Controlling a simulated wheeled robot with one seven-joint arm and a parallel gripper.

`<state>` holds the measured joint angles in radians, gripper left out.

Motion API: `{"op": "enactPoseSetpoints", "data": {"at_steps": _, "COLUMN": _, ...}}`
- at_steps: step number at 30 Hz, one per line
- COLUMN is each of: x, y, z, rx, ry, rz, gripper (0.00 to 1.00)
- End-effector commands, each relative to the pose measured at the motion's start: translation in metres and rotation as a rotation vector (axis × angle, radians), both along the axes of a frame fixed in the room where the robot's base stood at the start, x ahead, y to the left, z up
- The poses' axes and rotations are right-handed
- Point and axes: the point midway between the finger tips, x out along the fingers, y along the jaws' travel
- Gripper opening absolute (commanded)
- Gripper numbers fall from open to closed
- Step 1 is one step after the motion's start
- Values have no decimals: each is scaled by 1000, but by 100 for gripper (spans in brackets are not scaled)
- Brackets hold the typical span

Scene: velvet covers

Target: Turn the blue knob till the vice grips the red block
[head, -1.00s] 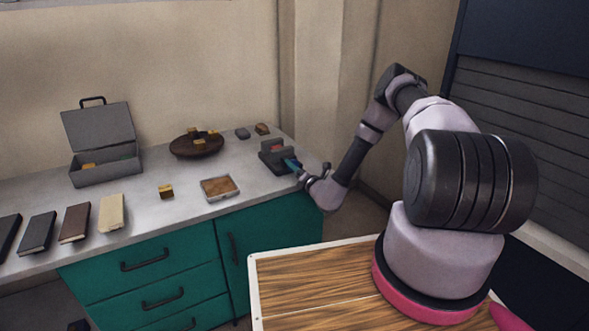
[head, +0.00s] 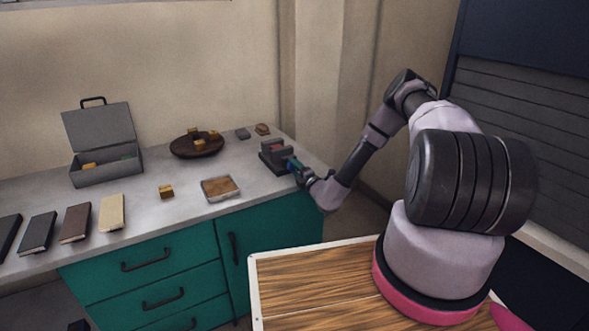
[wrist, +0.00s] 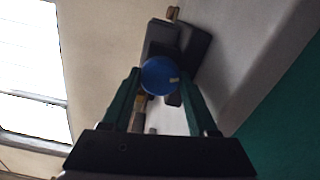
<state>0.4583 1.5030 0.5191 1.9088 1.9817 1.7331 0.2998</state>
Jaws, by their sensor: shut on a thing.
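The dark grey vice (head: 272,160) stands near the right end of the counter. The red block (head: 278,148) shows as a small reddish patch at the top of the vice; whether the jaws touch it is too small to tell. The blue knob (wrist: 159,76) faces the wrist camera, with a small pale mark on its right side. My gripper (wrist: 159,80) is shut on the knob, one green finger on each side. In the head view my gripper (head: 296,166) reaches the vice from the right and mostly hides the knob.
An open grey toolbox (head: 103,165), a brown bowl (head: 185,150) with yellowish blocks, a shallow tray (head: 219,188), a loose yellow block (head: 166,191) and several books (head: 75,222) lie left of the vice. A dark lump (head: 243,134) and a brown one (head: 262,129) sit behind it.

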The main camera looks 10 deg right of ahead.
Motion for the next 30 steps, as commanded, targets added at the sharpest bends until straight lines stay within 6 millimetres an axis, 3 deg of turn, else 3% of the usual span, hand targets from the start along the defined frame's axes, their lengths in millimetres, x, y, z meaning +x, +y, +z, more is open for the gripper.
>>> {"op": "enactPoseSetpoints", "data": {"at_steps": 11, "x": -1, "y": -1, "z": -2, "rx": 4, "ry": 5, "rz": -1, "gripper": 4}}
{"op": "enactPoseSetpoints", "data": {"at_steps": 12, "x": -1, "y": -1, "z": -2, "rx": 4, "ry": 5, "rz": -1, "gripper": 63}}
{"op": "enactPoseSetpoints", "data": {"at_steps": 14, "x": -1, "y": -1, "z": -2, "rx": 3, "ry": 5, "rz": -1, "gripper": 86}}
{"op": "enactPoseSetpoints", "data": {"at_steps": 15, "x": -1, "y": -1, "z": -1, "rx": 3, "ry": 5, "rz": -1, "gripper": 89}}
{"op": "enactPoseSetpoints", "data": {"at_steps": 23, "x": -3, "y": -2, "z": -1, "rx": 3, "ry": 3, "rz": 0, "gripper": 89}}
{"op": "enactPoseSetpoints", "data": {"at_steps": 30, "x": -39, "y": -13, "z": -2, "rx": 5, "ry": 8, "rz": -1, "gripper": 89}}
